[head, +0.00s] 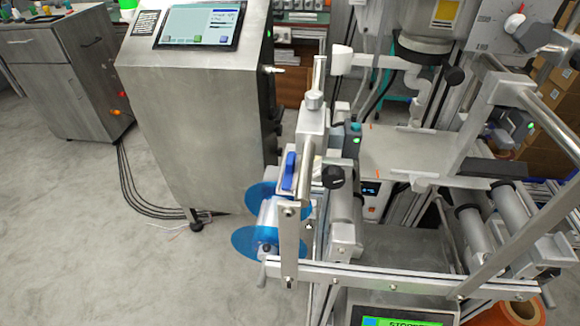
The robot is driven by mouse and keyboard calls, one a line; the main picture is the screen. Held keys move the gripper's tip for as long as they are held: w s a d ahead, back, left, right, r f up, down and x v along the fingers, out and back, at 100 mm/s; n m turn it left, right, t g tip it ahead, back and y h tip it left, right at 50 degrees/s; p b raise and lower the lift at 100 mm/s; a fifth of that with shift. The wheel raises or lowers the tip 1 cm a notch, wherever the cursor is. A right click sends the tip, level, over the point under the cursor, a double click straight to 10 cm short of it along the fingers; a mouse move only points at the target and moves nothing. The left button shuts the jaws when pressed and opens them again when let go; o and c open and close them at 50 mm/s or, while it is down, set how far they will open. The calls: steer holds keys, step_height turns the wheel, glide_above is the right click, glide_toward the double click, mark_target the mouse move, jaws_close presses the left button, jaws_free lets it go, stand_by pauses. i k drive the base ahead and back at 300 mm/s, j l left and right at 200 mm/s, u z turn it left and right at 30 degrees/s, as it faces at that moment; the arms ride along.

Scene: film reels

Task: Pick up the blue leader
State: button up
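Translucent blue discs sit low on the near left side of the metal machine frame: an upper disc (259,198) and a lower disc (246,244). A pale roll (266,214) with a bluish tint lies between them, partly behind an upright metal bar. A small, solid blue upright piece (289,171) is on the frame just above them. I cannot tell which of these blue parts is the leader. My gripper is not in view.
A metal cabinet with a screen (199,25) stands behind on the left. Black cables (140,190) run along the floor from a grey cabinet (70,65). The machine's bars and rollers (485,235) fill the right. Grey floor (130,265) at front left is clear.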

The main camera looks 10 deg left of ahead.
mark_target(288, 179)
steer(key=j+z, duration=0.1)
steer(key=z, duration=0.3)
steer(key=j+z, duration=0.35)
steer(key=j, duration=0.35)
steer(key=j+z, duration=0.3)
steer(key=j, duration=0.9)
steer(key=k+j+z, duration=0.1)
steer(key=j, duration=0.35)
steer(key=k+j, duration=0.1)
steer(key=j, duration=0.35)
steer(key=k+j+z, duration=0.1)
steer(key=j, duration=0.35)
steer(key=k+j, duration=0.1)
steer(key=j, duration=0.35)
steer(key=i+j, duration=0.2)
steer(key=j+u, duration=0.05)
steer(key=j, duration=0.05)
